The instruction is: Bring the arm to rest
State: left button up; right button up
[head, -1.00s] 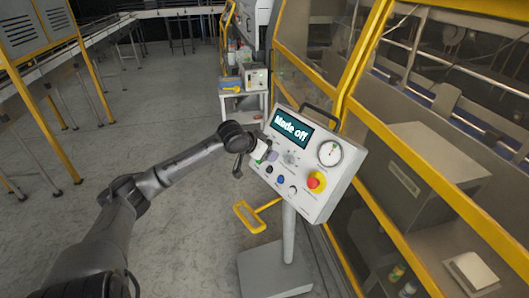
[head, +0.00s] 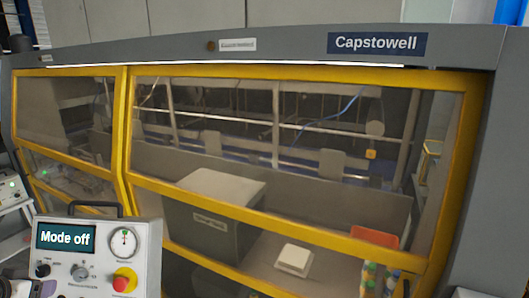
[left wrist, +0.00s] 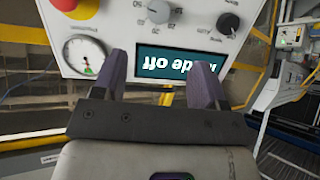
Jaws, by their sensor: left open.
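The control panel (head: 97,250) stands at the lower left of the head view. Its screen (head: 66,237) reads "Mode off". It carries a round gauge (head: 123,242), a red knob on a yellow base (head: 124,279) and smaller knobs. In the left wrist view the panel shows upside down, with its screen (left wrist: 181,63) behind the fingers. My left gripper (left wrist: 161,65) is open in front of the panel face, with nothing between its two fingers. I cannot tell whether a finger touches the panel. My right gripper is not in view.
A large machine with a yellow frame (head: 300,226) and clear panes fills the head view behind the panel. Inside are a grey box (head: 215,235), a small white block (head: 294,260) and several bottles. A white cabinet (left wrist: 276,88) shows at the right of the wrist view.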

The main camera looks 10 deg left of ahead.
pick_arm(q)
jog(key=s+d+f+m+g+p, duration=0.1)
jog(key=s+d+f, duration=0.5)
jog(key=d, duration=0.7)
jog(key=s+d+f+m+g+h+p, duration=0.1)
jog(key=s+d+f+g+p, duration=0.1)
jog(key=s+d+f, duration=0.5)
jog(key=s+d+f+m+g+h+p, duration=0.1)
jog(key=s+d+f, duration=0.6)
jog(key=d, duration=1.4)
jog(key=s+m+g, duration=0.1)
jog(key=s, duration=0.4)
jog(key=shift+f+g, duration=0.2)
jog(key=shift+g, duration=0.1)
